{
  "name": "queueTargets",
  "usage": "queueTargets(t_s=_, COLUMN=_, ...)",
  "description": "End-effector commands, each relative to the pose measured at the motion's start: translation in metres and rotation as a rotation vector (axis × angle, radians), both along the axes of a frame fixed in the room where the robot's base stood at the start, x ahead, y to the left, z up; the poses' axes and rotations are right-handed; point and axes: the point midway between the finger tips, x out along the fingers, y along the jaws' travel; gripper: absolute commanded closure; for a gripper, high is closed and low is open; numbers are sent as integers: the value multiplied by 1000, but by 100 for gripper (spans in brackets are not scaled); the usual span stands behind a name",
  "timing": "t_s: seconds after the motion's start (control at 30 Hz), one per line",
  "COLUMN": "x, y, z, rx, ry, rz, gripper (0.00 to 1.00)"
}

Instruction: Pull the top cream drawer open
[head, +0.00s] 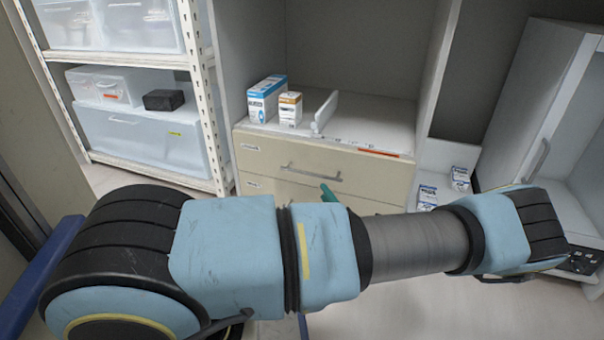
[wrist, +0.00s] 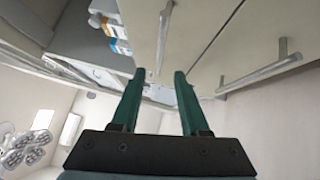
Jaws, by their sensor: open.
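The top cream drawer (head: 250,158) is in the middle of the head view, its front flush with the cabinet, so it looks shut. Its metal bar handle (head: 311,172) runs across the front. In the wrist view this handle (wrist: 163,40) appears upright, its lower end lying between my fingertips in the picture. My gripper (wrist: 160,75) is open and empty, with two green fingers. I cannot tell whether the bar is truly between them or still beyond them. In the head view only a green fingertip shows just below the handle; my arm hides the rest.
A lower drawer handle (wrist: 260,70) is at right in the wrist view. Boxes (head: 266,98) and a small upright white panel (head: 324,112) stand on the surface above the drawer. White shelving (head: 130,60) is at left, an open white cabinet (head: 535,95) at right.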

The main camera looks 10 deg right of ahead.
Motion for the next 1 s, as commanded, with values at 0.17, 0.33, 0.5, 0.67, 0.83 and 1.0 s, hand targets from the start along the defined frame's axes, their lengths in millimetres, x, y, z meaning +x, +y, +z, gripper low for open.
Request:
queueTargets(t_s=0.17, x=26, y=10, z=2, rx=-3, ry=-1, rz=7, gripper=55)
queueTargets(t_s=0.33, x=57, y=19, z=5, rx=-5, ry=0, rz=7, gripper=55)
queueTargets(t_s=0.5, x=81, y=27, z=9, rx=-5, ry=1, rz=7, gripper=55)
queueTargets(t_s=0.67, x=94, y=30, z=13, rx=-6, ry=1, rz=6, gripper=55)
queueTargets(t_s=0.83, x=97, y=31, z=14, rx=-7, ry=2, rz=6, gripper=55)
queueTargets(t_s=1.0, x=97, y=31, z=14, rx=-7, ry=2, rz=6, gripper=55)
